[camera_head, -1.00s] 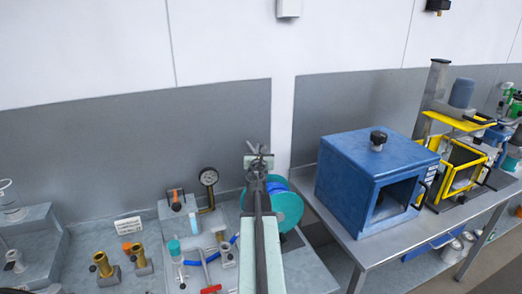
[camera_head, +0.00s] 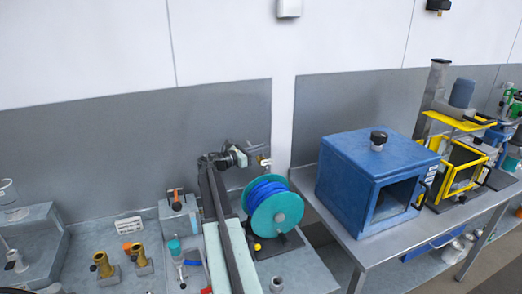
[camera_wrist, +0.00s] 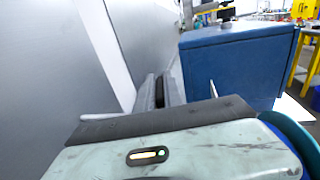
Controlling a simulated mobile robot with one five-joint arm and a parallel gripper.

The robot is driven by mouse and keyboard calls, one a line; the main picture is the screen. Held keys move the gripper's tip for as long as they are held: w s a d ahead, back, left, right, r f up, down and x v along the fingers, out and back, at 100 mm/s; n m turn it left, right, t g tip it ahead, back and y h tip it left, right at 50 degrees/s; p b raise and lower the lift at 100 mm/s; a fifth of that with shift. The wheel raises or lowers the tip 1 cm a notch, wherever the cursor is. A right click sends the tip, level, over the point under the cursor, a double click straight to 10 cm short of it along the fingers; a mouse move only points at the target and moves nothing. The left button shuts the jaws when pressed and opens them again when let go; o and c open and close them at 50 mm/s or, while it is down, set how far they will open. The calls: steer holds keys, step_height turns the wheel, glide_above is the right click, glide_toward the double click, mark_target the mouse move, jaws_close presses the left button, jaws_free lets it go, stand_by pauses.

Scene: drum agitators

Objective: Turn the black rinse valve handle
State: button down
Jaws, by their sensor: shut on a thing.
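My gripper (camera_head: 262,161) is small in the head view, in front of the grey back panel and above the hose reel. It points to the right. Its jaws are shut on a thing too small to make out. In the wrist view the pale green gripper body (camera_wrist: 175,152) fills the bottom, and what the jaws hold is hidden. I cannot single out the black rinse valve handle. A black knob (camera_head: 378,137) stands on top of a blue box (camera_head: 345,190), well to the right of my gripper and apart from it.
A teal reel (camera_head: 288,213) with blue hose stands below my gripper. Brass fittings (camera_head: 103,264) and a small block with an orange-topped handle (camera_head: 177,208) are on the left bench. A yellow-framed machine (camera_head: 470,122) stands at far right. Space above the benches is clear.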

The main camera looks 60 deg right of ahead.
steer(key=shift+m+g+y, duration=0.9)
steer(key=shift+m+g, duration=0.3)
steer(key=shift+g, duration=0.4)
steer(key=c, duration=1.5)
jaws_free()
steer(key=shift+o, duration=0.2)
steer(key=v, duration=0.7)
steer(key=shift+w+a, duration=0.25)
steer(key=shift+w, duration=0.05)
